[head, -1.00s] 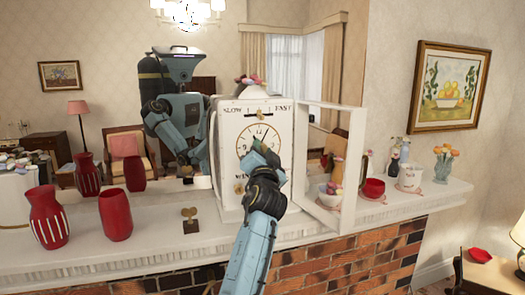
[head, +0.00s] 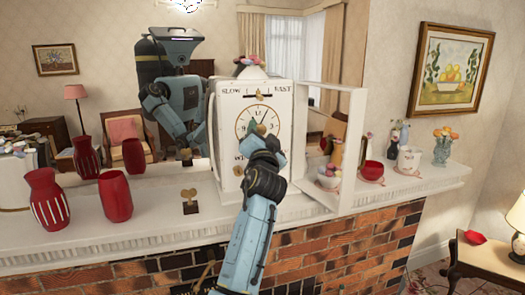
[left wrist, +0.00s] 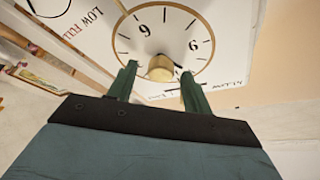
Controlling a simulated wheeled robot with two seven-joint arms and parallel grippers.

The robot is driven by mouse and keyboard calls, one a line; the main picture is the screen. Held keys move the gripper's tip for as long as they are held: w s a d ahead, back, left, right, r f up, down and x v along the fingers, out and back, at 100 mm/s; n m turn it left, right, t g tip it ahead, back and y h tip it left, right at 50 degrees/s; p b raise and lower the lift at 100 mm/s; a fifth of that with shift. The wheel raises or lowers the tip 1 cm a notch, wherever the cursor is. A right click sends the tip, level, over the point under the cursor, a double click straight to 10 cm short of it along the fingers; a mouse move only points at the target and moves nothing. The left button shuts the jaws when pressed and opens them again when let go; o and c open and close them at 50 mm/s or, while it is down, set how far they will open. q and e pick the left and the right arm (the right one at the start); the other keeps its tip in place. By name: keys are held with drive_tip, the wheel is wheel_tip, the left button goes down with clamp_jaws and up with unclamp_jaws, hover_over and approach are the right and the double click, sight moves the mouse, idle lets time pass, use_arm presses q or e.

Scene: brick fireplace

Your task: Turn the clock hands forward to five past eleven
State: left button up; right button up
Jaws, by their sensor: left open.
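The white mantel clock (head: 285,118) stands upright on the mantelpiece, its glazed door (head: 325,85) swung open to the right. Its round dial (head: 243,124) faces me, partly covered by my left gripper (head: 266,143). In the left wrist view the dial (left wrist: 130,32) appears turned, with the 9 and 6 readable. A brass knob (left wrist: 160,68) at the dial's centre lies between the open fingertips of my left gripper (left wrist: 157,82), with gaps seen on both sides. The hands' positions are too hidden to read. My right gripper is out of view.
A brass key (head: 189,200) stands left of the clock. Red vases (head: 47,198) stand farther left. Cups and a red bowl (head: 372,171) stand right, beyond the open door. A mirror behind shows my reflection. The mantel's front edge (head: 110,258) lies below.

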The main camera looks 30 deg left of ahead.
use_arm(q)
drive_tip(key=b+v, duration=0.3)
drive_tip(key=v, duration=0.9)
drive_tip(key=shift+s, duration=0.2)
drive_tip(key=shift+d, duration=0.1)
